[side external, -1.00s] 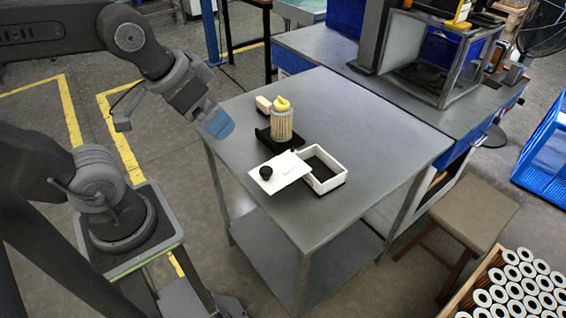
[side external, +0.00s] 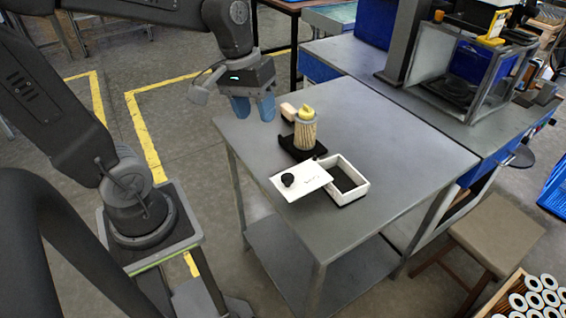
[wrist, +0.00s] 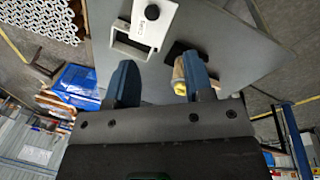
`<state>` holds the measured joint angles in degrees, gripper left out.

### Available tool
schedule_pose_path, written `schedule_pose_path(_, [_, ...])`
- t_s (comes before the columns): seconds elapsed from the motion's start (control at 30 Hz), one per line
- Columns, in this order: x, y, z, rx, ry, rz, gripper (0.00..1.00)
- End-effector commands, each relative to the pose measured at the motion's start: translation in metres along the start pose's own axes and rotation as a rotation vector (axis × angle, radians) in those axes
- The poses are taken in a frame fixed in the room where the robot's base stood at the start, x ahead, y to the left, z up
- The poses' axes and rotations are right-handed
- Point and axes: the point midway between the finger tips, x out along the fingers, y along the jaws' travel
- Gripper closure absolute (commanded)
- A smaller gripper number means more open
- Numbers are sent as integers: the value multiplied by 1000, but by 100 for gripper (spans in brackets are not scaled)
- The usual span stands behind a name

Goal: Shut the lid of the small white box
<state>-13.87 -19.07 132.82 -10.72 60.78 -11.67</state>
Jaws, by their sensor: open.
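The small white box (side external: 355,190) sits on the grey metal table with its dark inside showing. Its white lid (side external: 311,183), with a black knob (side external: 288,180), is swung out to the left of the box. In the wrist view the box (wrist: 124,48) and the lid (wrist: 165,12) with its knob show at the top, beyond the fingers. My gripper (side external: 254,108) has blue fingers, is open and empty, and hangs above the table's far left part, apart from the box and lid. The fingers also show apart in the wrist view (wrist: 158,78).
A pleated filter cartridge (side external: 305,132) with a yellow top stands on a black holder (side external: 290,148), between my gripper and the lid. A pale block (side external: 288,111) lies behind it. The table (side external: 400,150) is clear right of the box. A stool (side external: 497,235) stands at right.

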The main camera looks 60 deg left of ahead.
Motion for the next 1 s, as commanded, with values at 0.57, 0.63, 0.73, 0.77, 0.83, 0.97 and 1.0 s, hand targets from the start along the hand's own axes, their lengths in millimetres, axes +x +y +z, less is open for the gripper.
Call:
schedule_pose_path(0.57, [76, -69, -108, -911, -589, 123, 100])
schedule_pose_path(0.63, [79, -71, -111, -935, -607, 128, 100])
schedule_pose_path(0.73, [84, -70, -109, -944, -614, 131, 100])
schedule_pose_path(0.77, [86, -68, -108, -944, -614, 130, 100])
schedule_pose_path(0.83, [94, -65, -103, -940, -614, 128, 100])
schedule_pose_path(0.97, [114, -56, -92, -940, -616, 127, 100])
schedule_pose_path(1.0, [121, -53, -88, -940, -616, 126, 100])
